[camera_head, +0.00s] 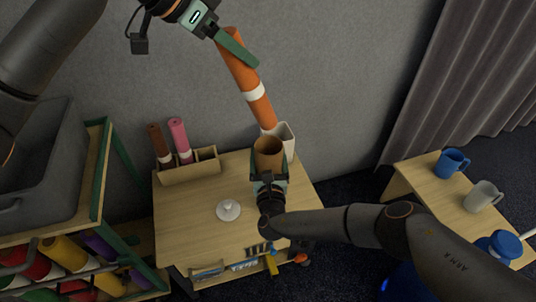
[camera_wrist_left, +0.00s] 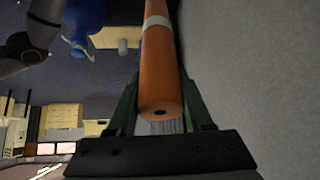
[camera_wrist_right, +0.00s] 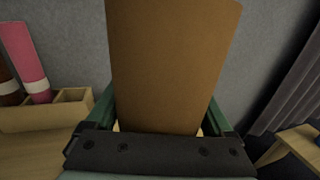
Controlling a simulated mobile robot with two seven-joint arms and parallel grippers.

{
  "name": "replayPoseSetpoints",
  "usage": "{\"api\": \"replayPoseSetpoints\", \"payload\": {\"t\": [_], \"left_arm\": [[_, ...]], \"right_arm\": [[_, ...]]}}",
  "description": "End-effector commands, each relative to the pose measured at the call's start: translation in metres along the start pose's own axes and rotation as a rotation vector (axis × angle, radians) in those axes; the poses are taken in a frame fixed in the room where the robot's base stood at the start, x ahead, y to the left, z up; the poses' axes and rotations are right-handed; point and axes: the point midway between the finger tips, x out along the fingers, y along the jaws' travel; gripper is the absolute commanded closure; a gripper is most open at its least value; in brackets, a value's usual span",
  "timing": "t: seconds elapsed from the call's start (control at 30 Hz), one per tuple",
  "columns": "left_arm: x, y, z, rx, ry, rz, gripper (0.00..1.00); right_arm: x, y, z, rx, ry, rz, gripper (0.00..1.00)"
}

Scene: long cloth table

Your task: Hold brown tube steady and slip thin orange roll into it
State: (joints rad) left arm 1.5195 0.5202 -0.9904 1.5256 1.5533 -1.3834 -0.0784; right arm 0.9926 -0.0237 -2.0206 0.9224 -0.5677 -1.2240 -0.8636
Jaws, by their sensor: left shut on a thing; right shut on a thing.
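The thin orange roll (camera_head: 247,75) has white bands and hangs tilted, its lower end down and to the right. My left gripper (camera_head: 237,48) is shut on it near its upper end; the left wrist view shows the roll (camera_wrist_left: 160,75) between the fingers. The brown tube (camera_head: 268,158) stands about upright with its open mouth up. My right gripper (camera_head: 269,178) is shut on the tube, which also fills the right wrist view (camera_wrist_right: 170,65). The roll's lower end shows just above the tube's mouth in the head view. I cannot tell whether they touch.
A white container (camera_head: 287,133) stands behind the tube. A wooden holder (camera_head: 190,172) with brown and pink rolls is at the table's back left. A white round object (camera_head: 228,210) lies on the wooden table (camera_head: 185,215). Mugs (camera_head: 452,163) stand on the right table.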

Motion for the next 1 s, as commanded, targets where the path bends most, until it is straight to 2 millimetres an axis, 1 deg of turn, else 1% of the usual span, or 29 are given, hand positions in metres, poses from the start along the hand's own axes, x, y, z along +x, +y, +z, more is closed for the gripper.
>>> {"api": "replayPoseSetpoints", "payload": {"t": [1.0], "left_arm": [[0.053, 0.0, 0.048, 0.0, 0.002, 0.0, 1.0]], "right_arm": [[0.0, 0.0, 0.0, -0.001, 0.0, 0.0, 0.78]]}}
